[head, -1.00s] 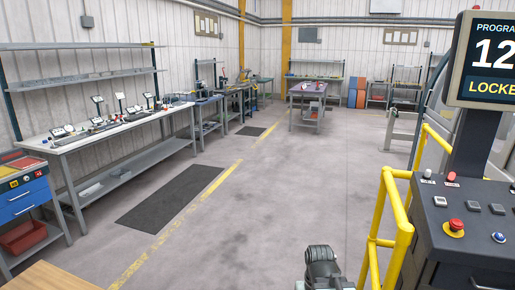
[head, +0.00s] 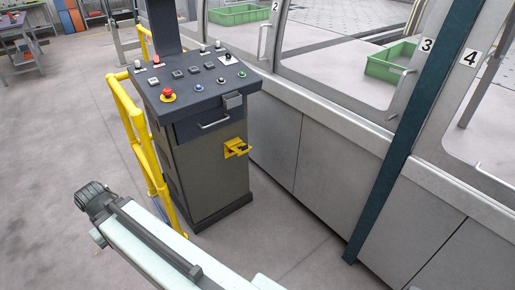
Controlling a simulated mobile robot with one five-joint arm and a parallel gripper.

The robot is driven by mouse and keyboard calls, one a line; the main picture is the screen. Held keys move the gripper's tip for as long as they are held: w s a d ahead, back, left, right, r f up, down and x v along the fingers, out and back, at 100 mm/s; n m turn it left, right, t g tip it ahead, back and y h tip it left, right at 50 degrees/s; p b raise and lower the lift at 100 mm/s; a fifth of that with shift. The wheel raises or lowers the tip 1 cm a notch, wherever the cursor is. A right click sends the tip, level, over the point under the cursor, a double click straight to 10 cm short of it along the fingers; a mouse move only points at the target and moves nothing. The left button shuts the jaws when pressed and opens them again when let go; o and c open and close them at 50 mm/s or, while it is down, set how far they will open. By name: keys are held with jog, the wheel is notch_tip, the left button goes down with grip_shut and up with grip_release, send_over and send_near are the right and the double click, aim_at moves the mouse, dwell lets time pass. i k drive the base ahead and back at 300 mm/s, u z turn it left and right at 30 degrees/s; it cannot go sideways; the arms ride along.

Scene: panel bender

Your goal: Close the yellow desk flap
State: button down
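A small yellow part (head: 237,148) juts from the front of the dark grey control desk (head: 215,170), low under its drawer. It looks like the yellow desk flap, standing out from the desk face, with a dark piece on it. It is too small to tell how far it is open. My arm reaches in from the bottom of the head view, pale with a dark joint at its far end, left of and nearer than the desk. I cannot make out gripper fingers. Nothing of mine touches the yellow part.
A yellow guard rail (head: 147,150) stands along the desk's left side. The desk top carries a red stop button (head: 168,95) and several others; a drawer handle (head: 213,122) sticks out. The grey machine (head: 345,180), with numbered windows, closes off the right. Floor is clear on the left.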

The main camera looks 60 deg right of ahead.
aim_at(242, 148)
jog(key=z, duration=0.1)
jog(key=i, duration=1)
jog(key=z, duration=0.45)
jog(key=k, duration=0.75)
jog(key=z, duration=0.15)
jog(key=i, duration=0.8)
jog(key=u, duration=0.1)
